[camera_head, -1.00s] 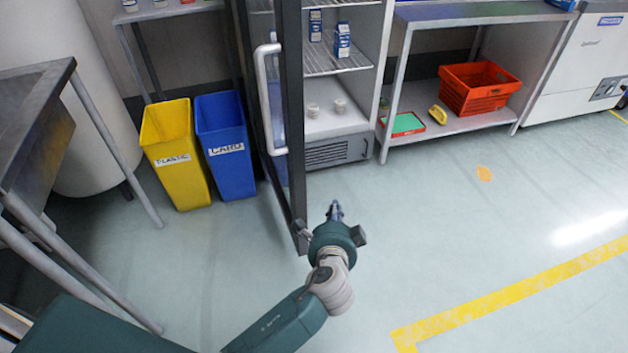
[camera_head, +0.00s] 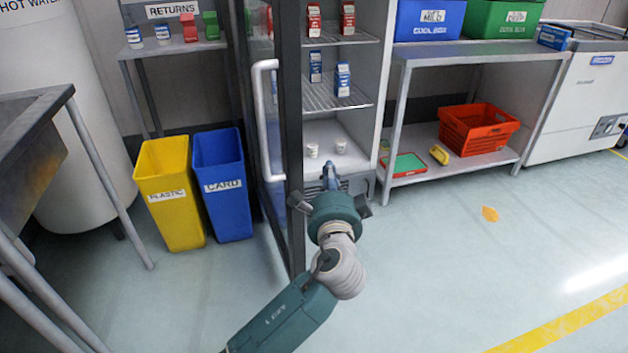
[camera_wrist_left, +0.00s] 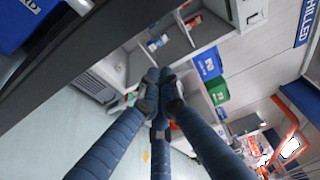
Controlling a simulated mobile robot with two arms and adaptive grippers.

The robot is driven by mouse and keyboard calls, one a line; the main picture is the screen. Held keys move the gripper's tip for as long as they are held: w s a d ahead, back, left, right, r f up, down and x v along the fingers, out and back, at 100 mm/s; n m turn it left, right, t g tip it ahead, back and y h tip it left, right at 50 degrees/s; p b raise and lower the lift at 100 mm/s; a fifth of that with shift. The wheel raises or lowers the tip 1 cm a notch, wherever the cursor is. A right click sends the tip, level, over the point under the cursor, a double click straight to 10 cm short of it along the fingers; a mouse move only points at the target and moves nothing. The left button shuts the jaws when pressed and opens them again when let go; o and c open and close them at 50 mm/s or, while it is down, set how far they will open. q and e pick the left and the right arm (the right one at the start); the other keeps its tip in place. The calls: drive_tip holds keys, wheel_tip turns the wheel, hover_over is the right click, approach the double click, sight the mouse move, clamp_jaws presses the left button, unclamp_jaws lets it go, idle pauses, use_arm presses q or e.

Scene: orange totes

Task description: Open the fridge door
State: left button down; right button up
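The fridge (camera_head: 364,100) is at the centre of the head view, with its inside exposed and cartons and cups on its shelves. The fridge door (camera_head: 291,130) stands open, seen nearly edge-on, with its white handle (camera_head: 262,120) on its left face. My left gripper (camera_head: 329,172) is in front of the fridge opening, just right of the door's edge. In the left wrist view its fingers (camera_wrist_left: 159,82) come together at the tips with nothing between them; the dark door edge (camera_wrist_left: 90,45) runs across the upper left. My right gripper is not in view.
Yellow (camera_head: 168,190) and blue (camera_head: 222,185) bins stand left of the door. A metal table (camera_head: 35,130) is at far left. A steel shelf unit (camera_head: 480,48) with an orange crate (camera_head: 478,128) stands right of the fridge.

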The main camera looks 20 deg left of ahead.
use_arm(q)
drive_tip(key=shift+s+a+f, duration=0.1)
drive_tip(key=shift+s+a, duration=1.25)
drive_tip(key=shift+a, duration=0.1)
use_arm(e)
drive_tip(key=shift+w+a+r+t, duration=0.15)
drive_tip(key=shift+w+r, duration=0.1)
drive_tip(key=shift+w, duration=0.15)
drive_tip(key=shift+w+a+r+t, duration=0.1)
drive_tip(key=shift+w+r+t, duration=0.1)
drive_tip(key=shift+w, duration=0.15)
use_arm(q)
drive_tip(key=s+a+m+h+p, duration=0.1)
drive_tip(key=s+a+h+p, duration=0.1)
drive_tip(key=s+a, duration=0.7)
drive_tip(key=a, duration=0.5)
drive_tip(key=shift+m+t+p, duration=0.3)
drive_tip(key=shift+p, duration=0.1)
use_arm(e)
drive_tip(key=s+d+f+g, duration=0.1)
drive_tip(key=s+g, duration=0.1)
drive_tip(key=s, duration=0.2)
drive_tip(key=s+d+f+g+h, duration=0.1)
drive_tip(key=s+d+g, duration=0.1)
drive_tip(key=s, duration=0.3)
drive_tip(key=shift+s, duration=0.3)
use_arm(q)
drive_tip(key=shift+d, duration=0.1)
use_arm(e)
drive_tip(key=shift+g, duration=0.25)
